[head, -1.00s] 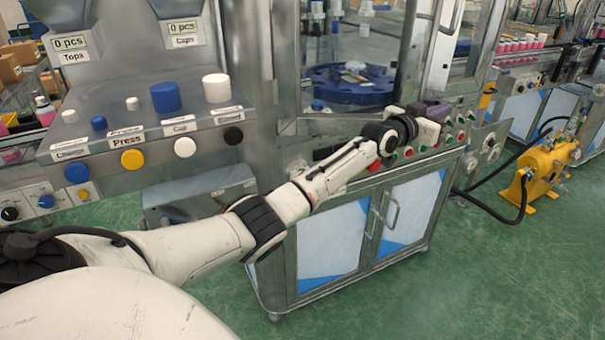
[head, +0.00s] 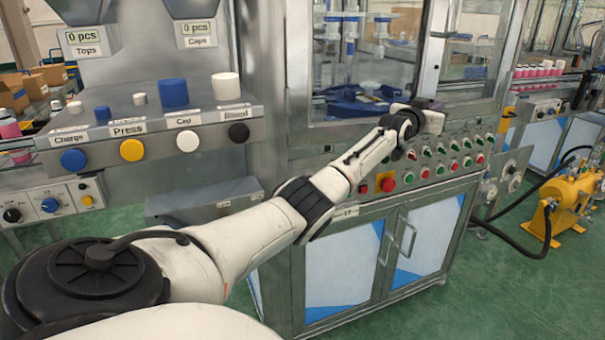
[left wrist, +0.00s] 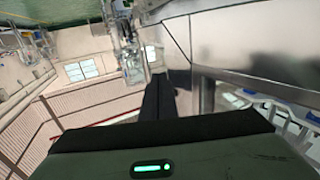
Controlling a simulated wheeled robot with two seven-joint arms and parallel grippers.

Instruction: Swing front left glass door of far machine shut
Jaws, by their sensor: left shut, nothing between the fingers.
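The far machine's front left glass door (head: 366,75) shows in the head view as a clear pane in a silver frame. It stands across the opening with a blue round table behind it. I cannot tell whether it is fully shut. My left gripper (head: 428,104) is at the lower right corner of this door, above the button panel. I cannot tell whether it touches the frame. In the left wrist view its dark fingers (left wrist: 158,98) are together with nothing between them, beside a shiny metal surface. My right gripper is not in view.
A button panel (head: 440,160) with red and green buttons lies just below my left gripper. The near machine's press console (head: 150,125) stands at the left. A yellow pump (head: 565,200) with black hoses is on the green floor at the right.

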